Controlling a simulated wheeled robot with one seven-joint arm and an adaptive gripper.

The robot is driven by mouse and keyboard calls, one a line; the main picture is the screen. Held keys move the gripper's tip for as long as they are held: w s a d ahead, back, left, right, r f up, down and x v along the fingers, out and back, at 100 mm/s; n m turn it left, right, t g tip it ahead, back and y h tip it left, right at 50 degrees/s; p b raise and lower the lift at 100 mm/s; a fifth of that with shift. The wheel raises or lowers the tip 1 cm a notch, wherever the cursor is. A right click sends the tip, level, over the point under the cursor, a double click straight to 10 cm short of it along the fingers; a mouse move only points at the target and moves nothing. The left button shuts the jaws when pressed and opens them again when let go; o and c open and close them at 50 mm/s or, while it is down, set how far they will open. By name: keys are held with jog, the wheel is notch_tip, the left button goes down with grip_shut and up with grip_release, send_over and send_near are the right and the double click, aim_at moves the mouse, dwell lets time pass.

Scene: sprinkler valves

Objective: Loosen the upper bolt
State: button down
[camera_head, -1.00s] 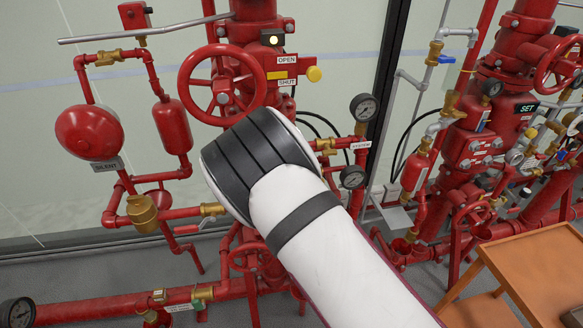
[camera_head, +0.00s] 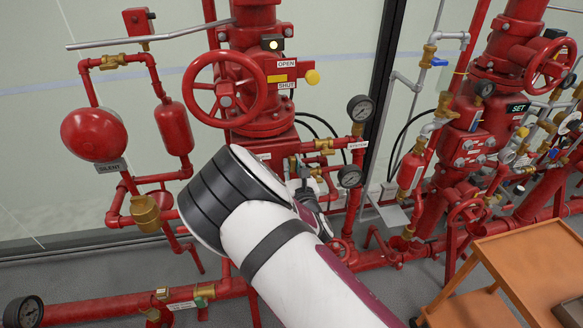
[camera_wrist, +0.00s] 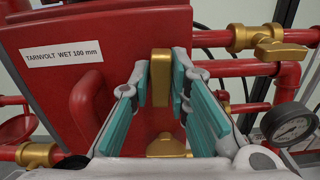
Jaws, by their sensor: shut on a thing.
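In the wrist view a brass upper bolt (camera_wrist: 161,60) stands out in front of the red valve body (camera_wrist: 120,60). My gripper (camera_wrist: 160,85), with teal pads, is shut on this bolt, one finger on each side. A second brass piece (camera_wrist: 167,147) shows below it, partly hidden by my gripper. In the head view my gripper (camera_head: 305,182) is at the front of the red valve, below the handwheel (camera_head: 226,90). My white arm hides part of the valve there, and I cannot make out the bolt in that view.
A pressure gauge (camera_wrist: 292,126) and a brass valve with lever (camera_wrist: 262,40) are close on the right in the wrist view. A label plate (camera_wrist: 62,53) is on the left. In the head view, an orange cart (camera_head: 535,262) stands at lower right.

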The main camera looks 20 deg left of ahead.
aim_at(293, 167)
jog(key=shift+f, duration=0.3)
jog(key=c, duration=1.4)
grip_release()
jog(key=shift+c, duration=0.2)
jog(key=shift+r, duration=0.15)
jog(key=shift+v, duration=3)
jog(key=shift+r, duration=0.1)
